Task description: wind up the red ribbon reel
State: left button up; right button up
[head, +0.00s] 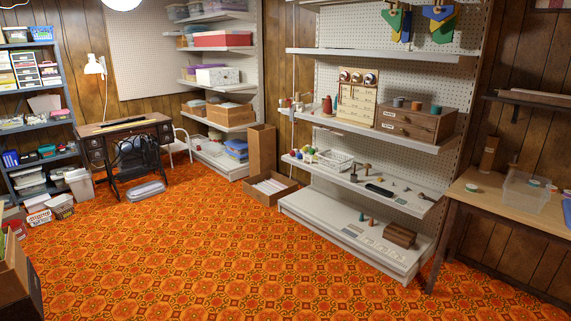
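I cannot clearly pick out a red ribbon reel at this distance. A red cone-shaped item (327,105) stands upright on the middle shelf of the white pegboard rack. Small round spools stand on the wooden drawer box (416,122) to its right: one greyish (399,102), one reddish-brown (416,105) and one teal-green (436,109). Whether any of these holds ribbon is too small to tell. Neither of my grippers is in view.
The patterned orange carpet (190,240) is clear in front of the rack. An open cardboard box (270,188) sits on the floor by the rack's left end.

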aim_at(344, 75)
jog(key=i, duration=2.3)
jog(key=i+z, duration=0.15)
jog(key=i, duration=0.3)
jog(key=i+j+z, duration=0.1)
jog(key=i, duration=0.35)
jog(key=i+j+z, duration=0.15)
jog(key=i, duration=0.3)
jog(key=i+j+z, duration=0.1)
jog(key=i, duration=0.35)
jog(key=j, duration=0.1)
